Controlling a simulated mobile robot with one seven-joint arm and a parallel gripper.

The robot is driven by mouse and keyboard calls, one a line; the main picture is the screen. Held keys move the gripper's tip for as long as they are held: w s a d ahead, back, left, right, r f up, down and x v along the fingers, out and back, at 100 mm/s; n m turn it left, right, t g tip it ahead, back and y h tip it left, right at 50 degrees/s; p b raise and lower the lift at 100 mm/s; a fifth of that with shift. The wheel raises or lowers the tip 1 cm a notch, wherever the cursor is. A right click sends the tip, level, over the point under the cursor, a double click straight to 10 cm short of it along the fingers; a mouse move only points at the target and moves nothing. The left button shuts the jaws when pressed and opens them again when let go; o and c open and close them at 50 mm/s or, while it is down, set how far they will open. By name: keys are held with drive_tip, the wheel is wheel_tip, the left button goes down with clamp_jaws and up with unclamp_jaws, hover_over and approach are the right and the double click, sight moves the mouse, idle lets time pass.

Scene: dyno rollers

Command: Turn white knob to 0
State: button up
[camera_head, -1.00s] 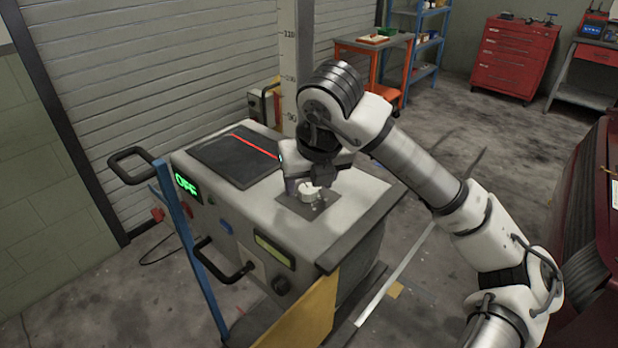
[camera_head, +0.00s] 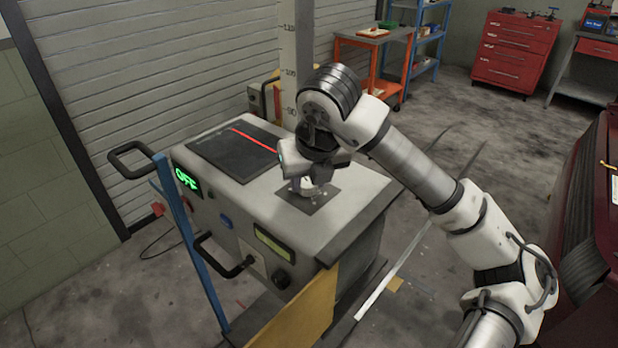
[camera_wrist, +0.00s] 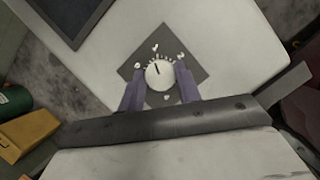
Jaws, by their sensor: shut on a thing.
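The white knob (camera_wrist: 159,75) is round with a dark pointer line and sits on a dark square plate (camera_wrist: 190,62) with white tick marks around its upper side. In the wrist view the pointer aims up and slightly left. My gripper (camera_wrist: 159,82) has one purple-grey finger on each side of the knob and is shut on it. In the head view my gripper (camera_head: 308,184) is over the plate (camera_head: 322,203) on the console top and hides most of the knob. The scale's numbers are too small to read for certain.
The grey console (camera_head: 255,215) has a dark panel with a red line (camera_head: 240,150) on top. A green lit display (camera_head: 187,180) on its front reads OFF. A blue post with black handles (camera_head: 190,245) stands in front. A red tool chest (camera_head: 513,52) is far behind.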

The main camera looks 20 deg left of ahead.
drive_tip(key=n+b, duration=0.2)
drive_tip(key=shift+f+g+y+b, duration=0.2)
drive_tip(key=shift+g+y+b, duration=0.1)
drive_tip(key=shift+b, duration=0.05)
drive_tip(key=n+b, duration=0.2)
drive_tip(key=shift+w+d+n+g+y, duration=0.1)
drive_tip(key=shift+n+g+y, duration=0.2)
drive_tip(key=shift+g, duration=0.1)
drive_tip(key=n+g+b, duration=0.1)
drive_tip(key=n+b, duration=0.1)
drive_tip(key=n, duration=0.1)
drive_tip(key=shift+w+r, duration=0.1)
drive_tip(key=shift+r, duration=0.05)
drive_tip(key=shift+r+n+g+y, duration=0.1)
drive_tip(key=shift+n+g+y, duration=0.2)
drive_tip(key=shift+n+g, duration=0.8)
drive_tip(key=shift+n+t, duration=0.3)
drive_tip(key=shift+n, duration=0.3)
drive_tip(key=o, duration=1)
drive_tip(key=shift+c, duration=0.2)
